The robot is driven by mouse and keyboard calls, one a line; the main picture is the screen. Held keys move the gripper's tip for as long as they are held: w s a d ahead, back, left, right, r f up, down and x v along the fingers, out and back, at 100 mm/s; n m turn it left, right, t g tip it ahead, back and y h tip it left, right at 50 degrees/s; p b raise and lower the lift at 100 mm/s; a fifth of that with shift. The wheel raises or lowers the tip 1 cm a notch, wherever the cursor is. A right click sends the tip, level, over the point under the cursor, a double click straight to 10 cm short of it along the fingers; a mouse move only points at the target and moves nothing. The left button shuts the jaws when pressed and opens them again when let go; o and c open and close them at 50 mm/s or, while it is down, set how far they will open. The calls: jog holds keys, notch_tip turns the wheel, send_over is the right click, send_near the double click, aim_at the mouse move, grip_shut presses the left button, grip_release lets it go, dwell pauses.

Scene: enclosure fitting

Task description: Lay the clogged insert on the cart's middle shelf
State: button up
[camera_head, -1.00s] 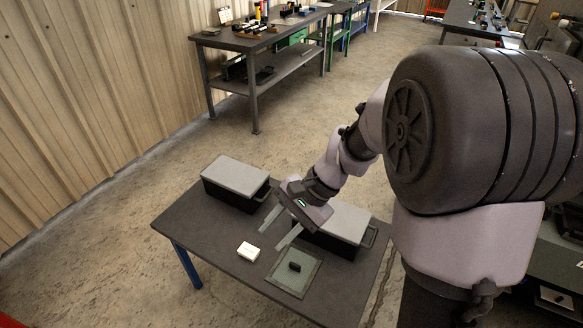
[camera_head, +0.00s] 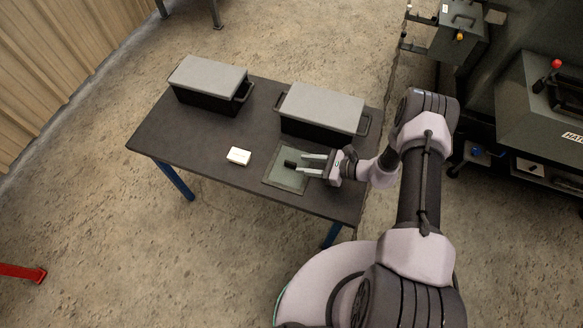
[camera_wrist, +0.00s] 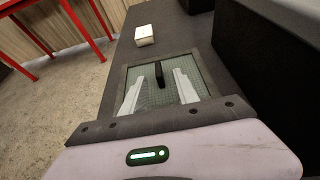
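A flat square insert (camera_head: 283,179) with a greenish mesh face, grey rim and black grip block (camera_head: 290,164) lies on the dark table. The wrist view shows the mesh insert (camera_wrist: 143,73) and its upright black grip (camera_wrist: 158,74). My gripper (camera_head: 313,164) is open, reaching in from the right, low over the insert. Its two pale fingers point at the grip, which lies between their lines at about the tips. Nothing is held. I cannot tell whether the fingers touch the insert. No shelf of a cart can be made out in the current views.
The dark table (camera_head: 190,135) also bears a small white block (camera_head: 238,155) and two black bins with grey lids, one at left (camera_head: 208,75) and one at right (camera_head: 322,107), close behind the insert. A red frame (camera_wrist: 60,30) stands beyond the table. Grey machinery is at right.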

aim_at(292, 163)
jog(key=b+x, duration=0.2)
jog(key=x, duration=0.4)
jog(key=shift+s+a+r, duration=0.1)
jog(key=shift+a+r, duration=0.05)
jog(key=shift+r, duration=0.1)
grip_shut()
